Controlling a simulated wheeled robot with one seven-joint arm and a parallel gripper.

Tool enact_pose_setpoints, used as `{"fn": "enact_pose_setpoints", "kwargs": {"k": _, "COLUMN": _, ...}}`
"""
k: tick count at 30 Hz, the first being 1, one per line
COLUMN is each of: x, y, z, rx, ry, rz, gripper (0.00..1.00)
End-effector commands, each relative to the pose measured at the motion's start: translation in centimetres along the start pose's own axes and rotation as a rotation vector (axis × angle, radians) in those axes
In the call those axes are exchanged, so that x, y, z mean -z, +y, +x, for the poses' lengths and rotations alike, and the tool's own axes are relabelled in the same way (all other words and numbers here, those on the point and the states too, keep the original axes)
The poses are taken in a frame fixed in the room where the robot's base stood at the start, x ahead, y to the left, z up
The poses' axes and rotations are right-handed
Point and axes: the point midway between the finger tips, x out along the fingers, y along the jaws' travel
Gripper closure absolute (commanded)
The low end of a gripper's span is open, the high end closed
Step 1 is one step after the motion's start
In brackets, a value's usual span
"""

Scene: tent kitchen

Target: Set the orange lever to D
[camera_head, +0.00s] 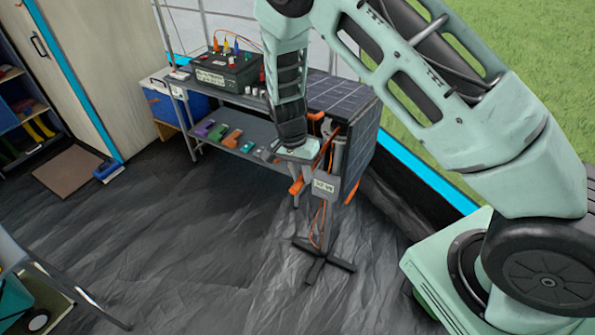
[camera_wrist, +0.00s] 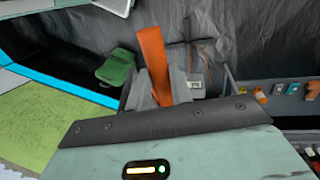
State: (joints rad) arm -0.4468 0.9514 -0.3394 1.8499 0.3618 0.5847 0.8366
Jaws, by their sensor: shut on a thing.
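The orange lever (camera_wrist: 151,50) stands out between the two grey fingers of my gripper (camera_wrist: 162,92) in the wrist view. The fingers are closed around its lower part. In the head view my gripper (camera_head: 300,155) is at the top of a grey stand with a small lettered plate (camera_head: 325,187). An orange piece (camera_head: 296,188) shows just left of the plate. The letters are too small to read, and the lever's setting cannot be told. My arm hides part of the stand's top.
A metal shelf table (camera_head: 255,138) behind the stand holds a black battery box (camera_head: 226,70) and several coloured items. A solar panel (camera_head: 362,150) leans close on the right. The stand's cross foot (camera_head: 322,262) and orange cables are near. The dark floor at left is mostly clear.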

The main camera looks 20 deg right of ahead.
Motion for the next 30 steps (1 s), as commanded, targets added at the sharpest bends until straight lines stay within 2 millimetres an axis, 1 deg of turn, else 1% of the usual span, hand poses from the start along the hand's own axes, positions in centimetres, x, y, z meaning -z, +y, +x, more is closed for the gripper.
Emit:
{"fn": "enact_pose_setpoints", "kwargs": {"k": 2, "x": 0.1, "y": 0.0, "z": -0.1, "rx": 0.0, "ry": 0.001, "rz": 0.001, "gripper": 1.0}}
{"fn": "enact_pose_setpoints", "kwargs": {"k": 3, "x": 0.1, "y": 0.0, "z": -0.1, "rx": 0.0, "ry": 0.001, "rz": 0.001, "gripper": 0.67}}
{"fn": "enact_pose_setpoints", "kwargs": {"k": 4, "x": 0.1, "y": 0.0, "z": -0.1, "rx": 0.0, "ry": 0.001, "rz": 0.001, "gripper": 0.59}}
{"fn": "enact_pose_setpoints", "kwargs": {"k": 5, "x": 0.1, "y": 0.0, "z": -0.1, "rx": 0.0, "ry": 0.001, "rz": 0.001, "gripper": 0.57}}
{"fn": "enact_pose_setpoints", "kwargs": {"k": 13, "x": 0.0, "y": -0.1, "z": -0.1, "rx": 0.001, "ry": 0.001, "rz": 0.001, "gripper": 0.57}}
{"fn": "enact_pose_setpoints", "kwargs": {"k": 17, "x": 0.0, "y": -0.2, "z": -0.9, "rx": 0.003, "ry": 0.001, "rz": 0.0, "gripper": 0.57}}
{"fn": "enact_pose_setpoints", "kwargs": {"k": 20, "x": 0.1, "y": -0.2, "z": -2.4, "rx": 0.005, "ry": 0.002, "rz": 0.001, "gripper": 0.57}}
{"fn": "enact_pose_setpoints", "kwargs": {"k": 23, "x": 0.0, "y": -0.3, "z": -4.5, "rx": 0.007, "ry": 0.003, "rz": -0.001, "gripper": 0.57}}
{"fn": "enact_pose_setpoints", "kwargs": {"k": 30, "x": 0.1, "y": -0.2, "z": -10.2, "rx": 0.008, "ry": 0.003, "rz": 0.001, "gripper": 0.57}}
